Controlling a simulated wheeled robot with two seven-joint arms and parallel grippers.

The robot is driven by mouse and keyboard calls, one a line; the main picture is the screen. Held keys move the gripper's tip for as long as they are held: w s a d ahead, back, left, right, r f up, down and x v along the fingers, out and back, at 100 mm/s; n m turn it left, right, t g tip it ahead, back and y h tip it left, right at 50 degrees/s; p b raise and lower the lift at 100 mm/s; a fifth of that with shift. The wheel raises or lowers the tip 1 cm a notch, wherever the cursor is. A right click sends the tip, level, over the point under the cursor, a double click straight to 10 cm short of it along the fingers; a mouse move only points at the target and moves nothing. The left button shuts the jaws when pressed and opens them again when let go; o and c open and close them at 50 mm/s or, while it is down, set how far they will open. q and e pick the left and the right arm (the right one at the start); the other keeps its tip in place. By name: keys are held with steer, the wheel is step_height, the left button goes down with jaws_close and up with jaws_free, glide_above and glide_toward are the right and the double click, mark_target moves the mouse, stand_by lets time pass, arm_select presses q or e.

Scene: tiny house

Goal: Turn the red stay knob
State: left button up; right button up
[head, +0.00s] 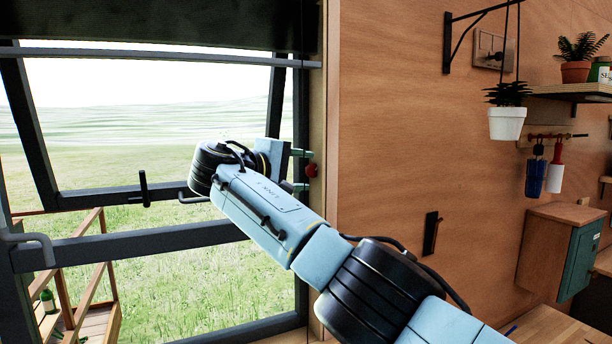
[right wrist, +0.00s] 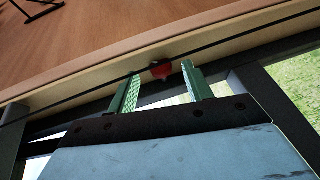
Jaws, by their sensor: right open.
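The red stay knob (head: 311,170) is on the right side of the window frame in the head view. In the right wrist view the red knob (right wrist: 161,70) shows between the tips of the two green fingers, against the pale wood frame edge. My right gripper (head: 300,170) reaches the frame from the left, its fingers above and below the knob. In the right wrist view my right gripper (right wrist: 162,82) is open, with a gap on both sides of the knob. Whether a finger touches it I cannot tell. My left gripper is not in view.
The window sash (head: 140,242) is tilted outward, with a dark handle (head: 143,188) on its lower rail. Wood-panelled wall (head: 400,110) lies right of the frame. A hanging white pot (head: 506,123) and a wall cabinet (head: 560,250) are farther right.

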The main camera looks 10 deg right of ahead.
steer(key=b+v, duration=0.2)
steer(key=v, duration=0.9)
steer(key=shift+a, duration=0.25)
